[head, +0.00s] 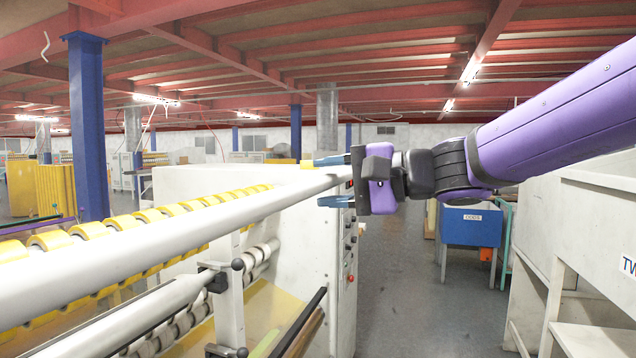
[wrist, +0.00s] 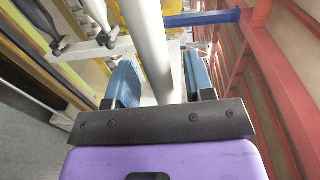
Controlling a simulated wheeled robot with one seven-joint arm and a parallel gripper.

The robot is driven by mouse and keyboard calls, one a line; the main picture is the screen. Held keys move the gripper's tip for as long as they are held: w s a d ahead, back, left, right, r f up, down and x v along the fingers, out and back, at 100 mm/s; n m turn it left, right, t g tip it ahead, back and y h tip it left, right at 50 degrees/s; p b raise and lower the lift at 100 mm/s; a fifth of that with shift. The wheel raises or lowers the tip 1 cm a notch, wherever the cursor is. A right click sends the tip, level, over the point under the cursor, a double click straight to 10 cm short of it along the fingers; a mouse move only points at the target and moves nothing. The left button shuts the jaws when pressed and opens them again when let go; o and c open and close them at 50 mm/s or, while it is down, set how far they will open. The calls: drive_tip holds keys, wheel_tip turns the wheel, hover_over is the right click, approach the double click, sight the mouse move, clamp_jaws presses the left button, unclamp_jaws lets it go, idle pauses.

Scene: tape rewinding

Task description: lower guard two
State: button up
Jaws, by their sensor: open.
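A long pale grey round bar (head: 200,226) runs from the lower left up to my gripper in the head view; it looks like the guard, though no label shows that it is guard two. My gripper (head: 327,181) is at the bar's far right end, with one blue finger above it and one below. In the wrist view the bar (wrist: 150,45) passes between the two spread fingers of my gripper (wrist: 160,78). The jaws are open around the bar; whether either finger touches it is unclear.
The white machine (head: 295,225) carries yellow tape rolls (head: 100,228) behind the bar. A lower rail with a black-knobbed bracket (head: 230,300) is in front. Grey floor is clear to the right, before a blue bin (head: 470,226) and a pale cabinet (head: 595,225).

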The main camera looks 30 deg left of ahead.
drive_tip(key=shift+x, duration=1)
